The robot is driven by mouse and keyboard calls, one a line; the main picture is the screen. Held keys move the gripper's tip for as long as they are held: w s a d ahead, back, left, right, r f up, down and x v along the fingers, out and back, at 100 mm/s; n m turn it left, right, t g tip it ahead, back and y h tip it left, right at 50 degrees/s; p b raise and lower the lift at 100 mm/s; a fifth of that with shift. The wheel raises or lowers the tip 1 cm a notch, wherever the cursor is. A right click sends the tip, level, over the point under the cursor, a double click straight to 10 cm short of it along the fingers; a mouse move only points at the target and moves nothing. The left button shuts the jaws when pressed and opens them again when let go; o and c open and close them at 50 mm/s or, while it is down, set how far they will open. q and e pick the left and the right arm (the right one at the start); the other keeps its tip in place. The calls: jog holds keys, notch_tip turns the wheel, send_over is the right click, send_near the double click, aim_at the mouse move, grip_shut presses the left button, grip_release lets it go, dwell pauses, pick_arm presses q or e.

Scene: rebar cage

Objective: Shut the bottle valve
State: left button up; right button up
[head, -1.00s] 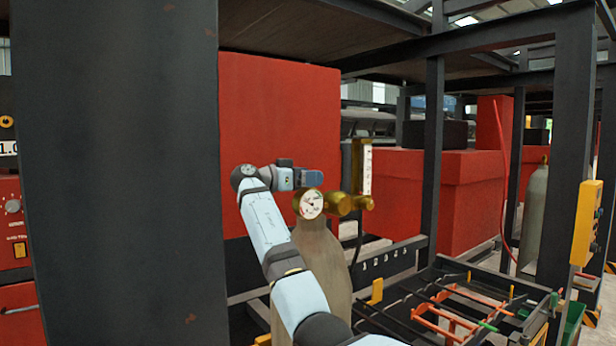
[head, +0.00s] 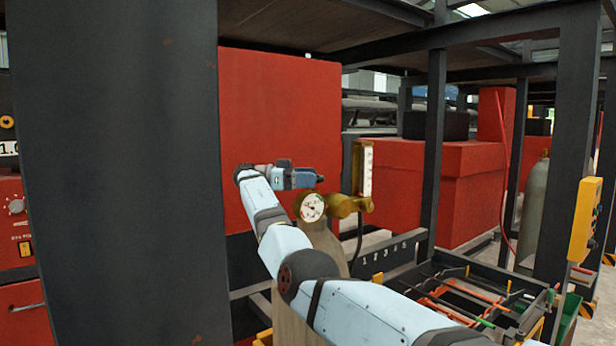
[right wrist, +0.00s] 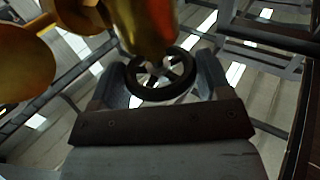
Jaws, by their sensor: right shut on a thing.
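The gas bottle (head: 327,243) stands upright, partly hidden behind my right arm. On top sits a brass regulator (head: 345,205) with a round white gauge (head: 313,207) and an upright flow tube (head: 366,172). My right gripper (head: 318,180) is at the bottle's top, just above and behind the gauge. In the right wrist view, my gripper (right wrist: 162,78) is shut on the valve's dark spoked handwheel (right wrist: 180,92), a finger on each side of the rim. The brass valve body (right wrist: 145,25) rises beyond the wheel. In the head view the handwheel is hidden. My left gripper is out of view.
A dark steel post (head: 115,170) stands close on the left. A red panel (head: 280,120) is behind the bottle. A second grey bottle (head: 535,210) stands farther right.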

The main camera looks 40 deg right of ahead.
jog(key=shift+r, duration=0.1)
dwell(0.3)
jog(key=o, duration=0.9)
